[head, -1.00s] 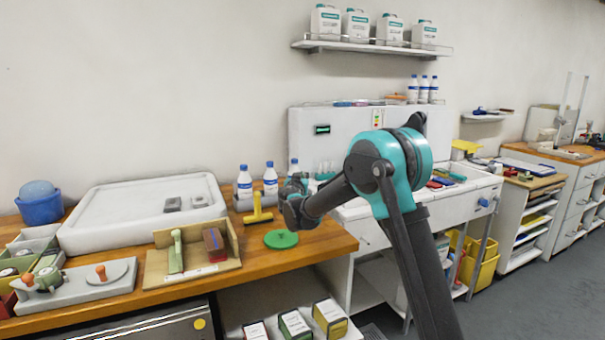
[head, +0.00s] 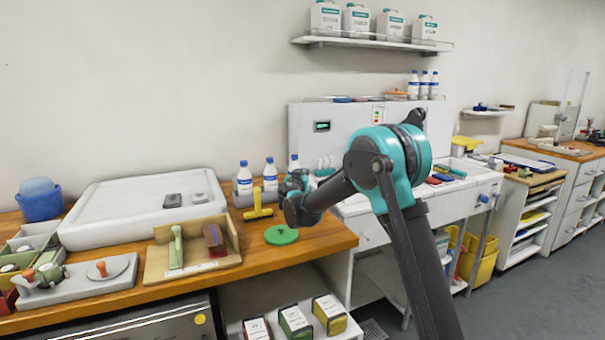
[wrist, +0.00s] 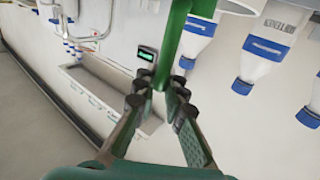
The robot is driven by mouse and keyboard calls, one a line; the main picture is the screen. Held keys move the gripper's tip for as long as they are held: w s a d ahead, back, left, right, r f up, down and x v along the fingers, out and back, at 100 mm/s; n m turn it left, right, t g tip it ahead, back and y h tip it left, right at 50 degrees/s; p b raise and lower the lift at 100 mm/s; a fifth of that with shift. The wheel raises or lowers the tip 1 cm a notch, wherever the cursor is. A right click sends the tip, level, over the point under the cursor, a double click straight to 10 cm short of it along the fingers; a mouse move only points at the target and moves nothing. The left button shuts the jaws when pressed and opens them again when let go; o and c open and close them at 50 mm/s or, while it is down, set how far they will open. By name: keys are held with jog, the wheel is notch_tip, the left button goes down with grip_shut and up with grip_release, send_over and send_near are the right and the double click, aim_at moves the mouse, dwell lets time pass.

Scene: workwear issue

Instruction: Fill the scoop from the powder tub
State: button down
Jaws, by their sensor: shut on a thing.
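In the wrist view my gripper (wrist: 160,88) is shut on a long green handle (wrist: 172,45), which looks like the scoop's. The handle runs up out of the top of the picture, so the scoop's bowl and any powder in it cannot be made out. In the head view my gripper (head: 294,186) is small and partly hidden by my own arm, above the back of the wooden bench beside the white bottles. A flat green disc (head: 281,235), perhaps a lid, lies on the bench in front of it. I cannot pick out the powder tub for sure.
White bottles with blue caps (head: 270,176) stand close behind and left of my gripper. A yellow T-shaped tool (head: 258,203) is in front of them. A wooden holder (head: 205,265), a white tray (head: 140,212) and a white sink unit (head: 460,190) flank the area.

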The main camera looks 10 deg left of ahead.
jog(key=shift+f, duration=0.45)
dwell(1.1)
jog(key=shift+r, duration=3.5)
